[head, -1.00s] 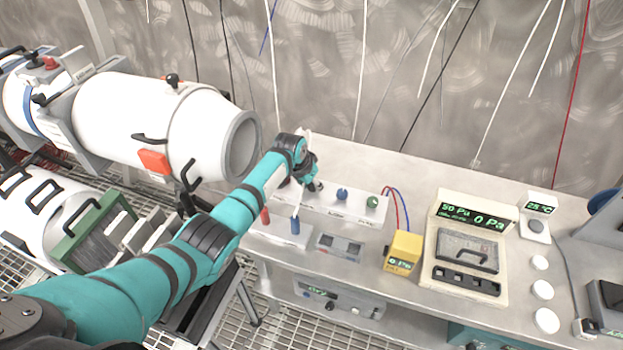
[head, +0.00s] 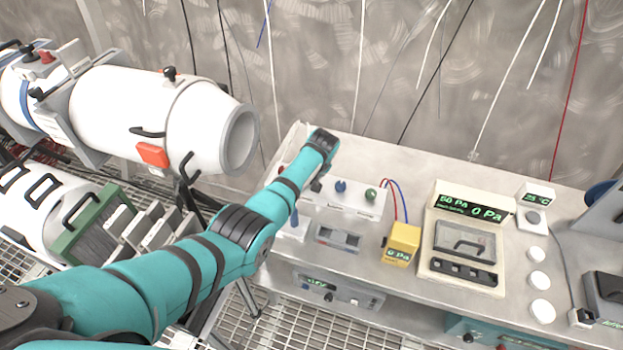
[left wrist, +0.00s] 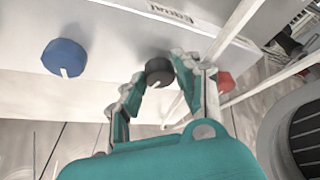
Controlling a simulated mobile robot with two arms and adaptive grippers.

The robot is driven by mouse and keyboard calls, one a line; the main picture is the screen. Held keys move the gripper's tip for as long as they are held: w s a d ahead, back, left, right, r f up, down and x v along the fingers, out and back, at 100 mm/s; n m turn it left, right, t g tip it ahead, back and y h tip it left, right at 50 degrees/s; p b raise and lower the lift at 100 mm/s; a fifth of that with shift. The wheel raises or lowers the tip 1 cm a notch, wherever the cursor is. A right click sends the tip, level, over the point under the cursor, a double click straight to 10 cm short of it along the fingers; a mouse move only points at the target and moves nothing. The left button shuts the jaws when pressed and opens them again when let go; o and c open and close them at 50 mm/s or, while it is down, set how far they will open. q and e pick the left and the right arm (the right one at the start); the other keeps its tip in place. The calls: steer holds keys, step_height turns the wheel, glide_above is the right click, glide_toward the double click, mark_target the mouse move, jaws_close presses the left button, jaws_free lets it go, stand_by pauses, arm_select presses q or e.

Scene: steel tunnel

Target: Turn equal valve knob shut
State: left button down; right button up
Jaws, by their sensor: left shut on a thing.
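The black knob (left wrist: 160,72) sits on the white valve box, below the printed label "Equal" (left wrist: 172,12) in the left wrist view. My left gripper (left wrist: 158,84) has its two fingers on either side of this knob and is shut on it. A blue knob (left wrist: 65,58) is to the left in that view and a red knob (left wrist: 226,80) to the right. In the head view the white valve box (head: 352,207) shows the blue knob (head: 340,186) and a green knob (head: 371,194). My left arm covers the black knob there. My right gripper is not in view.
A yellow gauge (head: 402,243) with red and blue wires stands right of the valve box. A panel (head: 466,240) reads 50 Pa and 0 Pa. A white cylinder (head: 150,115) lies at the left. Cables hang at the back wall.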

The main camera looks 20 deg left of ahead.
arm_select(q)
steer(key=n+g+b, duration=0.1)
steer(key=n+b, duration=0.2)
steer(key=shift+d+f+y, duration=0.1)
steer(key=shift+f+y, duration=0.05)
steer(key=shift+y, duration=0.25)
steer(key=shift+n+b, duration=0.4)
steer(key=shift+n, duration=0.2)
steer(key=c, duration=0.9)
jaws_free()
steer(key=shift+c, duration=0.2)
steer(key=shift+w, duration=0.1)
steer(key=shift+r, duration=0.25)
steer(key=v, duration=1.1)
steer(key=shift+d+r, duration=0.3)
steer(key=shift+r, duration=0.05)
